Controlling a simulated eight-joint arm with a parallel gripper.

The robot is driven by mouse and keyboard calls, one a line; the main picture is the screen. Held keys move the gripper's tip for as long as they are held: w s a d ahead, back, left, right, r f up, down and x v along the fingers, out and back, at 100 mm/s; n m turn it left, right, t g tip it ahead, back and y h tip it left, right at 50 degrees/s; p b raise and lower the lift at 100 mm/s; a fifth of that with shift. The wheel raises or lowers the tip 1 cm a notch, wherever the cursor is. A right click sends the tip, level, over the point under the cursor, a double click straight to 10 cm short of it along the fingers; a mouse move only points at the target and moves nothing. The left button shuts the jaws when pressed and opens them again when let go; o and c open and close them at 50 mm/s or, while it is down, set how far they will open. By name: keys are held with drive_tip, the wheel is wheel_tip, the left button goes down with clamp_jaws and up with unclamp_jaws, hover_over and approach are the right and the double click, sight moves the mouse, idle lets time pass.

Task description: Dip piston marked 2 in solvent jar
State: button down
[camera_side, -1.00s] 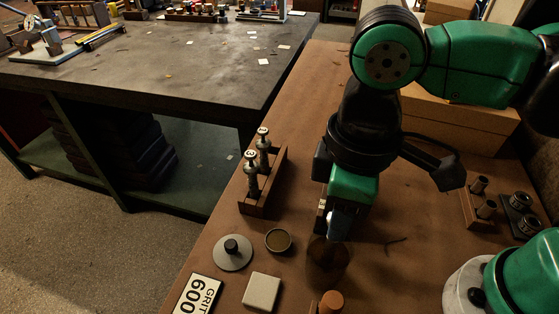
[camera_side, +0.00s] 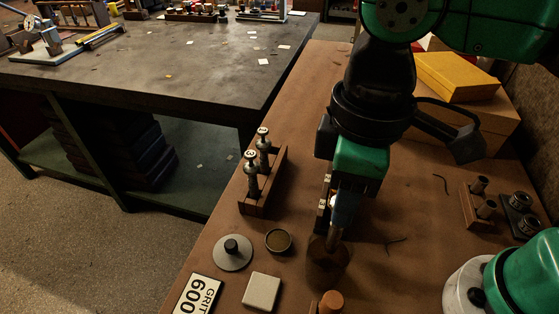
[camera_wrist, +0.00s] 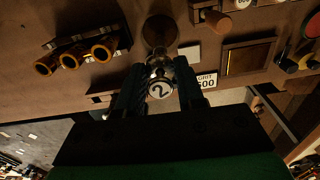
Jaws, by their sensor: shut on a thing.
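My gripper (camera_side: 335,203) is shut on the piston marked 2, whose round end cap with a "2" (camera_wrist: 160,88) faces the wrist camera between the fingers (camera_wrist: 158,84). In the side view the piston's grey lower body (camera_side: 334,238) hangs below the fingers, slightly tilted. Its bottom end is at the brown, see-through solvent jar (camera_side: 327,265); I cannot tell how much of it is inside. The jar also shows just beyond the piston in the wrist view (camera_wrist: 160,30). The jar's contents are too dark to make out.
A wooden rack (camera_side: 262,207) with two upright pistons stands left of the jar. Three brass tubes (camera_wrist: 75,57) show in the wrist view.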

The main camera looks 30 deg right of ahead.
drive_tip(key=shift+r, duration=4.15)
drive_tip(key=w+d+r+m, duration=0.2)
drive_tip(key=w+d+m, duration=1)
drive_tip(key=w+d, duration=0.65)
wheel_tip(320, 180, down, 9)
drive_tip(key=s+a+n, duration=0.1)
drive_tip(key=s+n, duration=0.1)
drive_tip(key=n, duration=0.1)
drive_tip(key=shift+s+a, duration=0.3)
drive_tip(key=shift+s, duration=0.1)
